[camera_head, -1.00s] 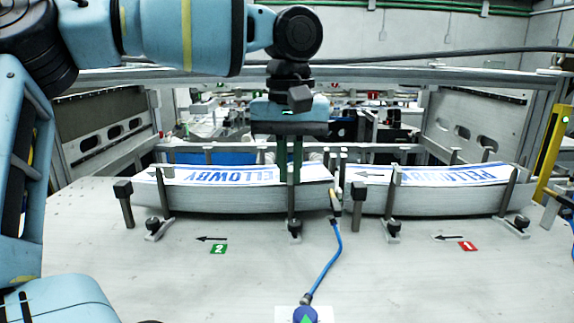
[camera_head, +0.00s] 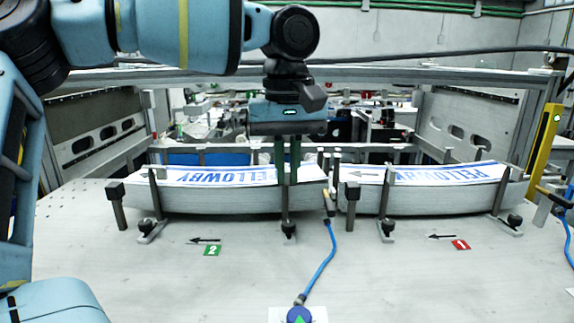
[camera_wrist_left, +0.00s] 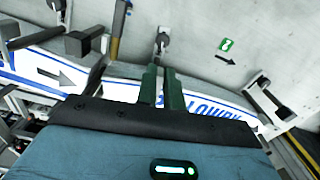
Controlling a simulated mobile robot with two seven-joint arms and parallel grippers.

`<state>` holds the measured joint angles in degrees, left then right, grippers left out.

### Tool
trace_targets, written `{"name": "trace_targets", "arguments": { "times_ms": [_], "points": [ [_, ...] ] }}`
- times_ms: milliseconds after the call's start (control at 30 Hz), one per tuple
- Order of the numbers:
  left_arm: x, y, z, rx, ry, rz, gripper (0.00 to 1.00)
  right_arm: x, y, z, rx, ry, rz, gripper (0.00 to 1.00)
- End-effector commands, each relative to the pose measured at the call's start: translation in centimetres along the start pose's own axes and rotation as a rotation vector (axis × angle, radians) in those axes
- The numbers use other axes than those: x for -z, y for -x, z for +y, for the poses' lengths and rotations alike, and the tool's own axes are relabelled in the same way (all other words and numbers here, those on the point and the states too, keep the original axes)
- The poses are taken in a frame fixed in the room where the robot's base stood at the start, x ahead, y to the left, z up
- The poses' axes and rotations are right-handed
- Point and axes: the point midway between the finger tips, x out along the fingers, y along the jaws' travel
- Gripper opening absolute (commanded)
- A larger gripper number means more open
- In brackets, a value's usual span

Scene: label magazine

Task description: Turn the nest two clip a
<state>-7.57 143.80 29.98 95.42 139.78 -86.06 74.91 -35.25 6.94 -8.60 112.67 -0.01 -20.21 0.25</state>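Nest two, marked by a green 2 label (camera_head: 212,251), holds a stack of printed sheets (camera_head: 220,200) reading PELLOWBY. A clip with a black knob (camera_head: 289,230) stands at its right front, and another clip (camera_head: 151,228) at its left. My left gripper (camera_head: 287,182) points down at the right clip's upright, its two green fingers a narrow gap apart. The wrist view shows the fingers (camera_wrist_left: 160,72) lined up with the clip (camera_wrist_left: 163,42). The clip's top is hidden at the fingertips, and I cannot tell whether they press on it. My right gripper is out of view.
Nest one, with a red 1 label (camera_head: 460,244) and its own sheet stack (camera_head: 435,198), lies to the right. A blue hose (camera_head: 322,262) with a brass nozzle stands close right of my gripper. The tabletop (camera_head: 150,285) in front is mostly clear.

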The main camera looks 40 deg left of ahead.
Motion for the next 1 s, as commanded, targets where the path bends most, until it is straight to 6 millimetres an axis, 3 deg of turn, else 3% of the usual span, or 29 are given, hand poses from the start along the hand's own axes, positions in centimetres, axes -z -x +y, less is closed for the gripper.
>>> {"name": "trace_targets", "arguments": {
  "times_ms": [33,167,533,1000],
  "points": [
    [0.1,0.2,0.0,-0.005,0.002,0.005,0.14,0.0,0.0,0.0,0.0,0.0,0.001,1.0],
    [0.0,0.2,0.0,-0.004,0.001,0.003,0.31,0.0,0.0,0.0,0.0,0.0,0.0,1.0],
    [0.1,0.6,0.1,-0.002,0.0,0.002,0.31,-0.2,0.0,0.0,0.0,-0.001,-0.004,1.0],
    [0.1,7.0,0.1,-0.002,0.001,0.002,0.31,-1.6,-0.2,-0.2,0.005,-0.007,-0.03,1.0]
  ]
}}
